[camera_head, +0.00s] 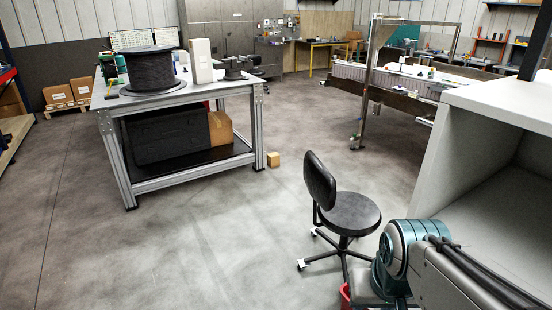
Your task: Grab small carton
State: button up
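A small brown carton (273,160) sits on the floor beside the right front leg of the metal workbench (180,98). It looks upright and clear of other things on its right side. A larger brown carton (220,128) stands on the workbench's lower shelf, against a black case (168,132). Part of my arm shows at the bottom right, far from the small carton. My gripper is outside the picture, so its fingers cannot be seen.
A black swivel chair (345,212) stands between my arm and the small carton. A grey cabinet (480,95) fills the right side. A conveyor frame (410,90) stands behind. The floor left of the chair is open. Pallet boxes (80,92) are at the back left.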

aim_at(274, 159)
jog(key=k, duration=0.35)
jog(key=u, duration=1)
jog(key=i, duration=1.55)
jog(key=z, duration=0.3)
jog(key=i, duration=1.6)
jog(key=z, duration=0.45)
jog(key=i, duration=1.7)
jog(key=z, duration=0.55)
jog(key=i, duration=2.5)
jog(key=z, duration=0.3)
